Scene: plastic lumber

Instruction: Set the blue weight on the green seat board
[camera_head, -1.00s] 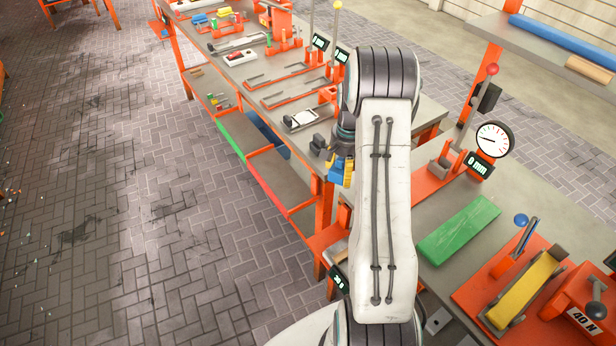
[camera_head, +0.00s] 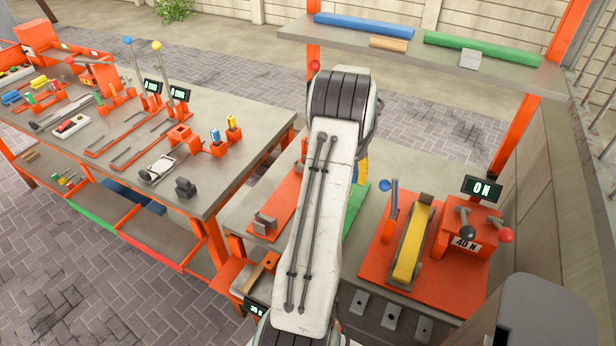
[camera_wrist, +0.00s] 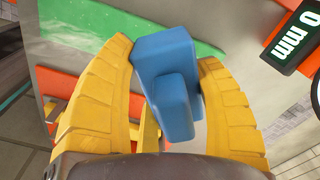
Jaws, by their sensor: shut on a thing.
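The blue weight (camera_wrist: 168,75), a stepped block, is held between the yellow fingers of my gripper (camera_wrist: 166,58). A green board (camera_wrist: 100,25) lies on the right bench beyond the weight in the wrist view; the gap between them cannot be judged. In the head view my arm hides most of this green board (camera_head: 355,212) and the weight, and only a bit of my gripper (camera_head: 362,168) shows beside the arm. Another green board (camera_head: 482,48) lies on the raised shelf at the back right.
A gauge display (camera_wrist: 298,38) stands close at the upper right of the wrist view. A red rig with a yellow bar (camera_head: 412,245) is right of my arm. A post (camera_head: 518,135) carries the shelf (camera_head: 400,55). The left bench (camera_head: 235,130) holds several fixtures.

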